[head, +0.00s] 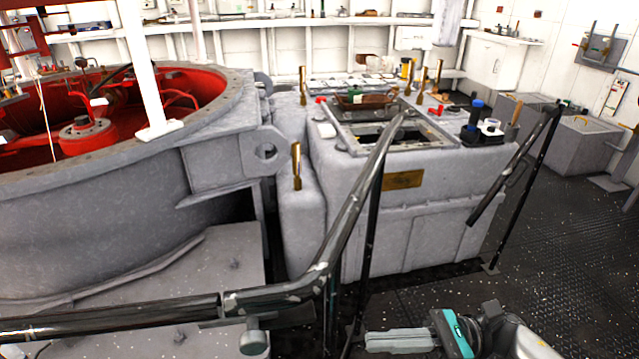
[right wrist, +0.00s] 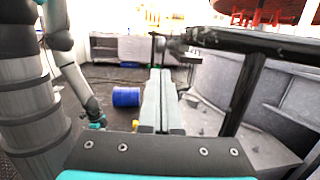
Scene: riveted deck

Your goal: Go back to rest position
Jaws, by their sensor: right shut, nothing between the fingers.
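My right gripper (head: 370,341) shows at the bottom of the head view, low over the dark deck and right of the black railing post. Its pale grey fingers point left and are together, with nothing between them. In the right wrist view the fingers of the right gripper (right wrist: 160,73) lie side by side, closed and empty. They do not appear to touch anything. My left gripper is not seen in the head view. Grey links of my own body fill the left of the right wrist view.
A dark metal railing (head: 345,225) crosses close in front, left of the right gripper; it also shows in the right wrist view (right wrist: 255,42). A grey machine block (head: 420,215) stands behind. Open deck (head: 560,240) lies to the right.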

